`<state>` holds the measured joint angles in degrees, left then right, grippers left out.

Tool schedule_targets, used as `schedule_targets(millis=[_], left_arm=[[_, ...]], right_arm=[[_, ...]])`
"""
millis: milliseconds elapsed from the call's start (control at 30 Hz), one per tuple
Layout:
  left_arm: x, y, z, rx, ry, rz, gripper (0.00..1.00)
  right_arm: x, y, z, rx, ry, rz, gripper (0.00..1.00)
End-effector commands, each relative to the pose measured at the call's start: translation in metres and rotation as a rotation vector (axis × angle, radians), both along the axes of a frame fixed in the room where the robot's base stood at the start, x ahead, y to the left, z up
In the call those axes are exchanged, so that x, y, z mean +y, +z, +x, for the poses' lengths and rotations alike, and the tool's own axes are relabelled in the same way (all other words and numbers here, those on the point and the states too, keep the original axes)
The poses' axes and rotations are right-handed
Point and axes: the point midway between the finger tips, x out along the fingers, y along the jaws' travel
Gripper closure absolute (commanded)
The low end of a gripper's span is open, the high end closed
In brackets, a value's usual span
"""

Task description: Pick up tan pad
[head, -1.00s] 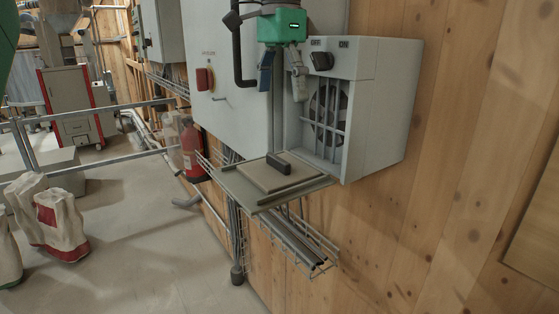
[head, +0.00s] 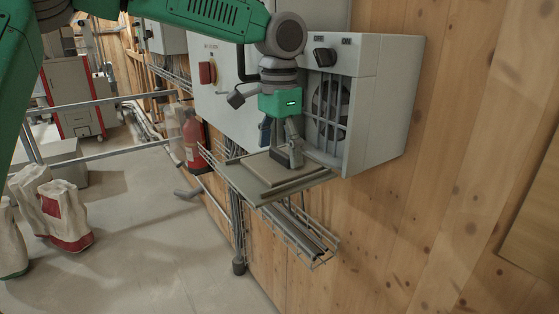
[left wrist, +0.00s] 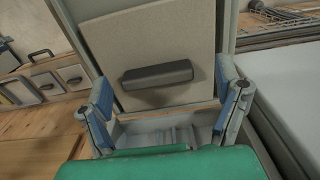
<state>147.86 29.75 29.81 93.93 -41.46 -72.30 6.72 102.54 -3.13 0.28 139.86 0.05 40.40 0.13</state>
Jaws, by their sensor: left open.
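The tan pad (head: 258,170) lies flat on a grey fold-out shelf (head: 312,184) below the fan box. In the left wrist view the pad (left wrist: 150,38) shows a dark bar handle (left wrist: 157,75) on its face. My left gripper (head: 281,148) points down just above the pad's handle and hides most of it in the head view. In the left wrist view its open fingers (left wrist: 164,84) stand to either side of the handle, with nothing held. Whether a finger touches the pad cannot be told. My right gripper is not in view.
The grey fan box (head: 385,100) with a dark knob stands close right of the gripper. A grey cabinet (head: 222,105) is behind. A wire cable tray (head: 305,240) runs below the shelf. A red extinguisher (head: 194,142) and sacks (head: 62,215) are left.

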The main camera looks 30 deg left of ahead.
Motion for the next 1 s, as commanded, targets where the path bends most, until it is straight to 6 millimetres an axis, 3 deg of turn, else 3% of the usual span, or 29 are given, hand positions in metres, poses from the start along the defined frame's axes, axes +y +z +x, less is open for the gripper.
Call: schedule_targets(millis=[300, 433, 467, 1000], left_arm=[[0.0004, -0.0079, -0.0006, -0.001, 0.000, -0.001, 0.16], [0.0013, -0.0080, -0.0006, 0.000, 0.000, -0.002, 0.61], [0.0013, -0.0080, -0.0005, 0.000, 0.000, -0.002, 0.68], [0.0014, 0.0002, -0.0043, -0.003, 0.001, 0.000, 0.68]], right_arm=[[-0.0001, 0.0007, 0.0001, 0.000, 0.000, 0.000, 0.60], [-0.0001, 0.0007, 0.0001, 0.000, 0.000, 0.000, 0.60], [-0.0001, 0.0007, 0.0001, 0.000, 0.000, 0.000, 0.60], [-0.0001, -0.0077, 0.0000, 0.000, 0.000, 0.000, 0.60]])
